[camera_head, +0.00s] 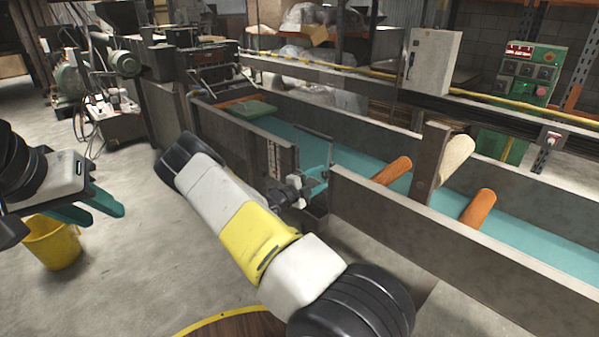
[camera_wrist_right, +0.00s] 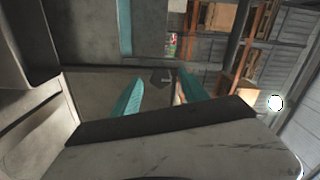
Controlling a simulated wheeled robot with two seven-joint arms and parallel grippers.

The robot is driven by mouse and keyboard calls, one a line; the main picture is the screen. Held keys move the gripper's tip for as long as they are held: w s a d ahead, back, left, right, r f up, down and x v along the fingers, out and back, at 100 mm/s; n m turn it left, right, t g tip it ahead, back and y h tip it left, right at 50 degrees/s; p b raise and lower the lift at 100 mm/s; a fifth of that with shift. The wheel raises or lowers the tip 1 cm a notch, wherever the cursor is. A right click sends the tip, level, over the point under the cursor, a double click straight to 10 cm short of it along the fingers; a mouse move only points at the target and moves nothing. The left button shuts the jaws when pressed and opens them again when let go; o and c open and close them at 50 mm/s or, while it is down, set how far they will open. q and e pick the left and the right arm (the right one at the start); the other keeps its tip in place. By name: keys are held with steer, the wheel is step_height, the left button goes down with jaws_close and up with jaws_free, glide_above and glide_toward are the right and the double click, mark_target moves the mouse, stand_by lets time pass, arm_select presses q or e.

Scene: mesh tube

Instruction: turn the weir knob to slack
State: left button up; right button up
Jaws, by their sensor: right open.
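A dark grey lobed fitting, which looks like the weir knob (camera_head: 289,191), sits at a gap in the near trough wall, beside a pale scale strip (camera_head: 274,159). Small teal bars show just right of it. My right arm crosses in front, left of and below it. I cannot clearly make out the right hand in the head view. In the right wrist view my right gripper (camera_wrist_right: 160,80) is open, its two teal fingers apart. A small dark shape lies between the fingertips; I cannot tell if it is the knob. My left gripper (camera_head: 105,214) is open and empty at the far left.
The long grey trough (camera_head: 420,240) holds teal water, orange rolls (camera_head: 478,208) and a green block (camera_head: 247,108). A yellow bucket (camera_head: 52,243) stands below my left gripper. A green control cabinet (camera_head: 520,95) stands behind. The floor at left is mostly clear.

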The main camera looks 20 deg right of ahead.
steer(key=v, duration=0.7)
steer(key=shift+a, duration=0.2)
